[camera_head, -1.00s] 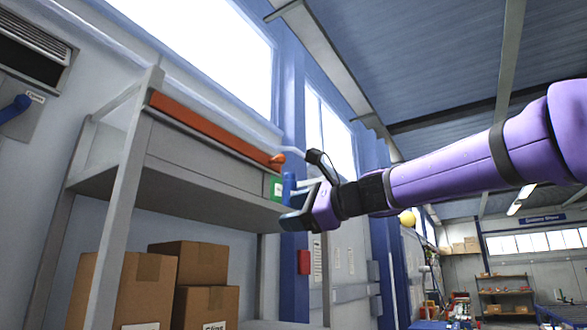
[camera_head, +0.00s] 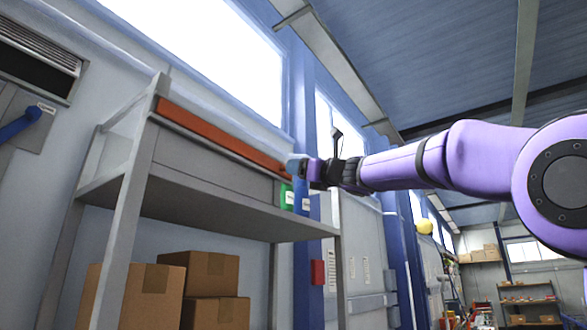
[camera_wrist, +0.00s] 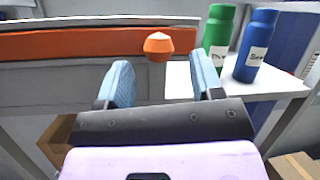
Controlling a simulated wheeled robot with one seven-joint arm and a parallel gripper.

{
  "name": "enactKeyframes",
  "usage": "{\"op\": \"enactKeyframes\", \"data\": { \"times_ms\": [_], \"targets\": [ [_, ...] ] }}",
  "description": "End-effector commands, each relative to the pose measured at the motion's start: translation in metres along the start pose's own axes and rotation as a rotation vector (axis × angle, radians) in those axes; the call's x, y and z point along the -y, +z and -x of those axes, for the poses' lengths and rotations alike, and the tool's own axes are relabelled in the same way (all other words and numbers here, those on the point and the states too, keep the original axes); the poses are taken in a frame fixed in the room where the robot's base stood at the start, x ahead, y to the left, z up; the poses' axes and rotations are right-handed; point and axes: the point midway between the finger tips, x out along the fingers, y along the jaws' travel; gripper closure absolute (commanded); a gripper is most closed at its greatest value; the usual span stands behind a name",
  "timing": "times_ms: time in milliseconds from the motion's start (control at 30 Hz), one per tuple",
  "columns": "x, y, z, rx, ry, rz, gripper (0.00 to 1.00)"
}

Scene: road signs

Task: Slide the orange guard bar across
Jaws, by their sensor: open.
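The orange guard bar (camera_head: 217,137) runs along the top front of the grey shelf unit in the head view. In the wrist view the bar (camera_wrist: 85,43) crosses the upper left, and its orange knob (camera_wrist: 158,46) stands out at the bar's right end. My gripper (camera_wrist: 160,82) is open, with one blue finger on each side below the knob and nothing between them. The knob appears just beyond the fingertips, between them in the picture; I see no contact. In the head view my gripper (camera_head: 297,168) is at the bar's right end and hides the knob.
A green bottle (camera_wrist: 217,36) and a blue bottle (camera_wrist: 256,45) stand on the shelf (camera_wrist: 283,82), close to the right finger. Cardboard boxes (camera_head: 135,297) sit on the lower level. A blue post (camera_head: 306,95) rises behind the gripper.

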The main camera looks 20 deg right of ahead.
Motion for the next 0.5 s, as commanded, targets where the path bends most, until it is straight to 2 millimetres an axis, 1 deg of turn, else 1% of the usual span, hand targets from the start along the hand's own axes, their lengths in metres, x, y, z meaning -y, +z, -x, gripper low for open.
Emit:
{"op": "enactKeyframes", "data": {
  "times_ms": [33,200,333,500],
  "targets": [
    [0.000,-0.001,-0.009,0.000,0.002,0.000,0.40],
    [0.000,0.000,-0.026,0.000,0.000,0.000,0.40],
    [0.000,0.000,-0.033,0.000,-0.001,0.001,0.40],
    [0.000,0.000,-0.035,0.000,-0.001,0.002,0.40]
  ]
}}
